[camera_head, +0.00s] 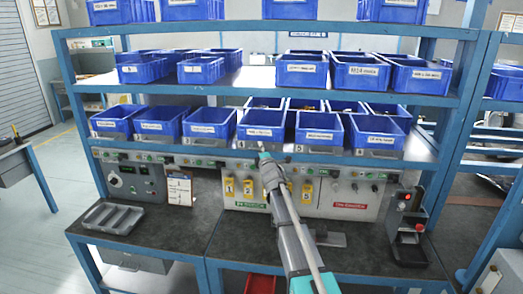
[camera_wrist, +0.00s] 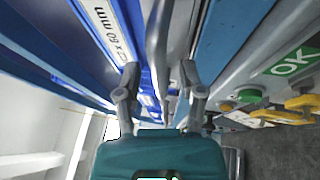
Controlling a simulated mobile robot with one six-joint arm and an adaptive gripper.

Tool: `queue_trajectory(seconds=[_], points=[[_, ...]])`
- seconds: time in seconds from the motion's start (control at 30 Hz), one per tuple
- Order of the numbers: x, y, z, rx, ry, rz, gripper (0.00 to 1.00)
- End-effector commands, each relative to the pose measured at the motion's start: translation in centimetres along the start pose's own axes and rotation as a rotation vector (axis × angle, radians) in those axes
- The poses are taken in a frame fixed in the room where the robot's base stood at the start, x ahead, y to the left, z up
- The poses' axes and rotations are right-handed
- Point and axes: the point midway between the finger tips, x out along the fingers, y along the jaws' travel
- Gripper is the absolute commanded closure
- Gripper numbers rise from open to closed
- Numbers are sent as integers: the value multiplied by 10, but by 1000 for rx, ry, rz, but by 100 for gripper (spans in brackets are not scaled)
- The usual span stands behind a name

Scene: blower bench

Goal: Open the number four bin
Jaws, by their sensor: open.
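The number four bin (camera_head: 262,131) is a blue open-topped bin in the lower shelf row, with a white label on its front and a "4" tag at its lower left. My gripper (camera_head: 263,152) reaches up to the lower front of this bin. In the wrist view my gripper (camera_wrist: 158,75) has its two fingers spread apart. A grey bar or lip (camera_wrist: 158,40) runs between the fingers, beside a blue bin front (camera_wrist: 124,35) whose label ends in "60 mm". I cannot tell whether the fingers touch the bar.
Neighbouring blue bins (camera_head: 209,124) stand close on both sides. Below are a control panel (camera_head: 335,190) with yellow switches, a grey tray (camera_head: 113,217) and a black device with a red button (camera_head: 405,215). A green OK sign (camera_wrist: 293,61) and yellow parts show at the right in the wrist view.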

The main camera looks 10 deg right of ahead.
Motion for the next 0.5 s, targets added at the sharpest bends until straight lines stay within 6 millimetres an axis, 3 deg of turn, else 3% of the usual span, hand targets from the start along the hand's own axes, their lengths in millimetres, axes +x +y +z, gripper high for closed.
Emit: queue_trajectory(seconds=[0.27, 0.5], points=[[0, 0, 0, 0, 0, 0, 51], [0, 0, 0, 0, 0, 0, 95]])
